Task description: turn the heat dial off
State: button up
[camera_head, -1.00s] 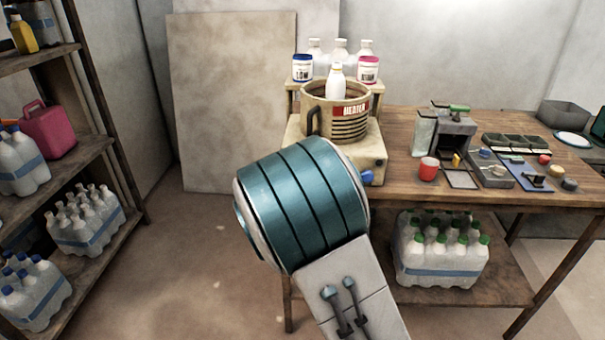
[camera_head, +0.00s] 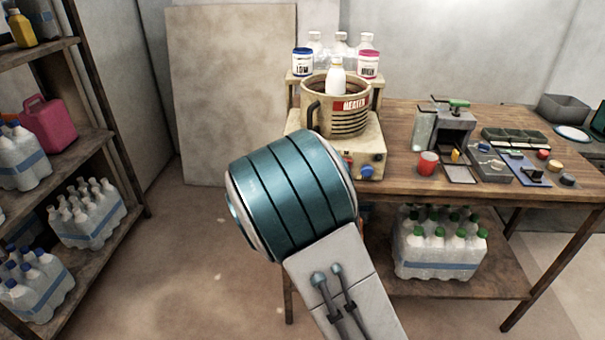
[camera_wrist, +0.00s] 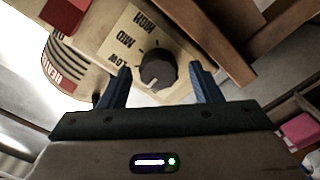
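The heat dial (camera_wrist: 157,70) is a dark round knob with a pale pointer mark, on the heater's cream front panel (camera_wrist: 108,47). LOW, MID and HIGH are printed beside it. The pointer mark lies on the side towards my gripper's palm, away from the printed words. My gripper (camera_wrist: 160,75) is open, with one blue finger on each side of the dial and visible gaps to it. In the head view, my arm hides most of the gripper and part of the front of the heater (camera_head: 322,132).
A vat labelled HEATER (camera_head: 349,120) with a white bottle (camera_head: 336,78) in it stands on the heater. Bottles and tubs stand behind. A bottle shelf (camera_head: 85,160) stands left.

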jog(key=s, duration=1.3)
jog(key=shift+s+a, duration=0.2)
jog(key=shift+s, duration=0.2)
jog(key=s+d+r+m+g+p, duration=0.4)
jog(key=s+d+r+g+p, duration=0.1)
jog(key=s+d, duration=0.4)
jog(key=s+d+r+m+g+p, duration=0.5)
jog(key=s+d+r+g+p, duration=0.1)
jog(key=s+d+r+g, duration=0.2)
jog(key=shift+s+d+r+g+y, duration=0.15)
jog(key=shift+s+d+g+y, duration=0.15)
jog(key=shift+s+d+g, duration=0.7)
